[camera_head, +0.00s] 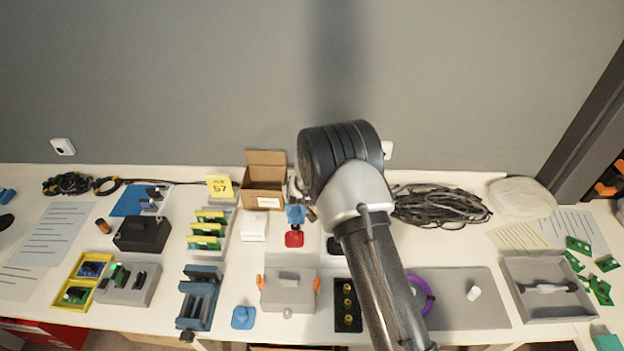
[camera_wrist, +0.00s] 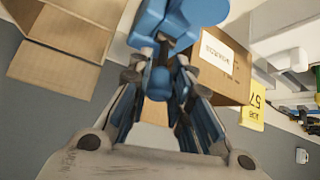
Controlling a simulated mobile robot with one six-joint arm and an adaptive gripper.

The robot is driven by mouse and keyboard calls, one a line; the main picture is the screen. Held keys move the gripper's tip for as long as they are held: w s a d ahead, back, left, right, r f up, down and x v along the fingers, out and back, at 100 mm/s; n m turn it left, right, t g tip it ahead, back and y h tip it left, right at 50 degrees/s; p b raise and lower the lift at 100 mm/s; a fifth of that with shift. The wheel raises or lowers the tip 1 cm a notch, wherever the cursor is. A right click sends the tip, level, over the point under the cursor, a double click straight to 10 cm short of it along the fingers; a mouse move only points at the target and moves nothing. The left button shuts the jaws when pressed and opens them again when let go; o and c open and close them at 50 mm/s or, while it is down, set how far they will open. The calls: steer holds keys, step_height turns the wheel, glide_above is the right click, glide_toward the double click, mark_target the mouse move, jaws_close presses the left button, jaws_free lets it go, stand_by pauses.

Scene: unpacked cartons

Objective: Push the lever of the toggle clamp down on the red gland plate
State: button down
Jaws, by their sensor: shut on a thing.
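The red gland plate (camera_head: 294,239) lies on the bench left of my arm in the head view. A blue part (camera_head: 296,214), seemingly the toggle clamp, shows just behind it. Its lever cannot be made out clearly there. My gripper (camera_head: 300,194) is beside the blue part, mostly hidden by my wrist. In the wrist view, a blue part (camera_wrist: 178,22) looms large, and its lower end (camera_wrist: 160,83) sits between the fingers of my gripper (camera_wrist: 163,90), which are shut on it. The red plate is not visible in the wrist view.
An open carton (camera_head: 263,200) stands close behind, left of my gripper; it also shows in the wrist view (camera_wrist: 215,75). A white box (camera_head: 254,228) and green boards in a rack (camera_head: 207,232) are left. A grey box (camera_head: 288,291) is in front. Black cable (camera_head: 440,204) lies right.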

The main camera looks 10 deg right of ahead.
steer(key=shift+s+f+t+b, duration=0.3)
steer(key=shift+t+b, duration=0.2)
steer(key=shift+b, duration=0.3)
steer(key=t+b, duration=0.1)
steer(key=b, duration=0.1)
steer(key=s+t+b, duration=0.1)
steer(key=shift+a+f+h+b, duration=0.15)
steer(key=shift+h+b, duration=0.15)
steer(key=shift+b, duration=0.1)
steer(key=c, duration=1.4)
jaws_free()
steer(key=shift+c, duration=0.2)
steer(key=v, duration=1.2)
steer(key=shift+c, duration=0.2)
